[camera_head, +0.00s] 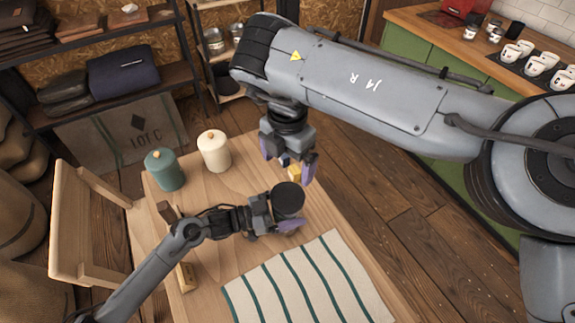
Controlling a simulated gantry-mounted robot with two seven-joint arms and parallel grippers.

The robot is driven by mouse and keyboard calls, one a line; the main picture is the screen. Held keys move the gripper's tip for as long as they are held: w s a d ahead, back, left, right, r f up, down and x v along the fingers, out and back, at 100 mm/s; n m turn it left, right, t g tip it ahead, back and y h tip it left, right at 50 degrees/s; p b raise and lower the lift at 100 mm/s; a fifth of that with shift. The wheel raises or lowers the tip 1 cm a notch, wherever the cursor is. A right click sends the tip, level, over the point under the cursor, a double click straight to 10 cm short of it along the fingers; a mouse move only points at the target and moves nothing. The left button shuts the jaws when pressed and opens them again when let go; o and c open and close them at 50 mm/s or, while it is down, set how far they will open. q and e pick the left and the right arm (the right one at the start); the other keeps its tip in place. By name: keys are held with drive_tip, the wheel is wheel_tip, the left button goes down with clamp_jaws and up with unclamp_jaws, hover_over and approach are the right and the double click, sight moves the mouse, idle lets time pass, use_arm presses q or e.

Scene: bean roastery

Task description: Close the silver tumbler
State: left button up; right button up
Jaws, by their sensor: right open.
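The silver tumbler (289,208) shows as a short grey round body with a dark round top, right of the middle of the wooden table. I cannot tell whether that dark top is a lid or an open mouth. My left gripper (287,224) reaches in from the left with its purple fingers at the tumbler's sides, and looks shut on it. The far finger is mostly hidden. My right gripper (288,164) points down just behind the tumbler, open, its purple fingers apart. It does not touch the tumbler.
A green canister (165,172) and a cream canister (213,154) stand at the table's back left. A striped cloth (308,285) lies in front. A wooden chair (80,228) stands at left.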

use_arm(q)
drive_tip(key=o, duration=1.8)
drive_tip(key=shift+a, duration=0.1)
drive_tip(key=p+v, duration=0.1)
drive_tip(key=v, duration=0.9)
drive_tip(key=shift+a+p, duration=0.3)
drive_tip(key=shift+s, duration=0.1)
drive_tip(key=shift+r, duration=0.15)
